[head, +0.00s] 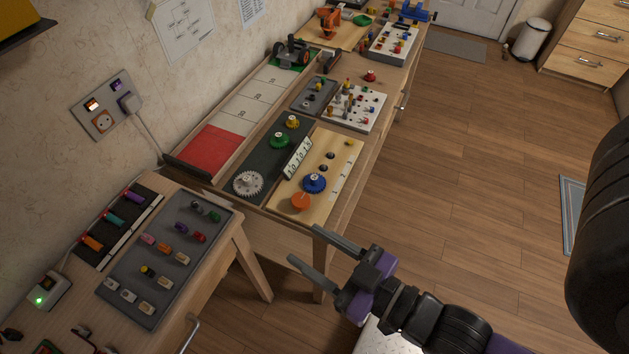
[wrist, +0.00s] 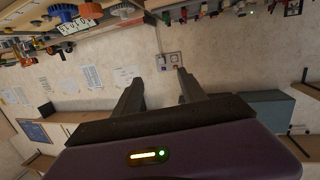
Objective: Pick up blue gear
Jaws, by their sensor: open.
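The blue gear (head: 314,183) lies on the light wooden board (head: 331,148) on the middle table. It also shows upside down at the upper left of the wrist view (wrist: 62,12). An orange disc (head: 301,202) sits close beside it, toward the front end of the board. My gripper (head: 303,243) is open and empty. In the head view it appears below the blue gear and the board's front end, apart from both. The wrist view shows bare wall and a socket plate between its fingers (wrist: 160,78).
A dark panel (head: 262,155) with green, yellow and white gears lies left of the board. A numbered strip (head: 298,157) lies between them. A nearer table holds a grey tray (head: 165,255) of small coloured parts. The floor (head: 470,150) to the right is mostly clear.

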